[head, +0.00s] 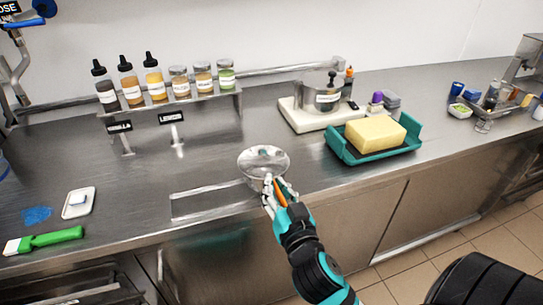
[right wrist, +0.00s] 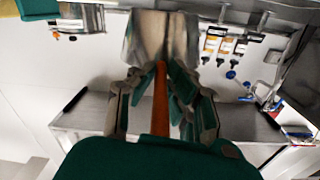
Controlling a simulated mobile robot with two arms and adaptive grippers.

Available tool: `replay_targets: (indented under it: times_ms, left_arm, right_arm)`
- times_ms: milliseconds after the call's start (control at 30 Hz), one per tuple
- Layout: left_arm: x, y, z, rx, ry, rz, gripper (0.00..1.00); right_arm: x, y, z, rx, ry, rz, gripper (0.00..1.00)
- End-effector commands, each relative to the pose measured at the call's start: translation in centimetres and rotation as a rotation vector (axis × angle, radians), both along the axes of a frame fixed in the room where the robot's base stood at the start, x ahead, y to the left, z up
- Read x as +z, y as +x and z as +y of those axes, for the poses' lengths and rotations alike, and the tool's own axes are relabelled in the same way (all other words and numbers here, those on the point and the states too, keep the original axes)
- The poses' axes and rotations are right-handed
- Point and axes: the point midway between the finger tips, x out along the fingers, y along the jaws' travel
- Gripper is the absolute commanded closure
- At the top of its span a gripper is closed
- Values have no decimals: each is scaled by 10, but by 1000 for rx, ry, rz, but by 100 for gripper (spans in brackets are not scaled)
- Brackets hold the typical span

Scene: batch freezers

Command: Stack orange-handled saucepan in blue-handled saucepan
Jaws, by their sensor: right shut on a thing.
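The orange-handled saucepan (head: 263,160) is a small silver pan near the counter's front edge in the head view. Its orange handle (head: 280,193) points toward me. My right gripper (head: 278,192) is shut on this handle. In the right wrist view the saucepan (right wrist: 160,38) is beyond the fingers, and its orange handle (right wrist: 160,100) runs between the fingers of my right gripper (right wrist: 163,82). I cannot tell whether the pan touches the counter. I cannot make out a blue-handled saucepan in either view. My left gripper is not in view.
A teal tray (head: 340,153) with a yellow block (head: 375,133) stands right of the pan. A rack (head: 190,98) with several bottles and jars is behind. A green-handled brush (head: 45,240) and white dish (head: 78,203) lie left. The counter (head: 130,185) between is clear.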

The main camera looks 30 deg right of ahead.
Motion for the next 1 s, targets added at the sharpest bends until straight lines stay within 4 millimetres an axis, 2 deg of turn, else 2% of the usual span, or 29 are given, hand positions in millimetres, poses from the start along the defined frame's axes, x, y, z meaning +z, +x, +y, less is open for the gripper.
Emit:
replay_targets:
  times_ms: [100,333,500,833,900,1000]
  left_arm:
    - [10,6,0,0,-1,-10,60]
    - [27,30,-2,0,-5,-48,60]
    - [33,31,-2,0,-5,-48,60]
    - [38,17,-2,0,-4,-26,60]
    - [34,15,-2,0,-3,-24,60]
    - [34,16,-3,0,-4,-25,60]
  right_arm:
    - [5,19,-15,-1,-9,-6,100]
    - [-1,69,-52,-2,-8,-5,100]
    - [-6,98,-73,-1,-6,-4,100]
    - [-9,127,-95,-1,-5,-5,100]
    - [-28,124,-93,-1,-2,1,100]
    - [-40,124,-93,-1,1,-1,100]
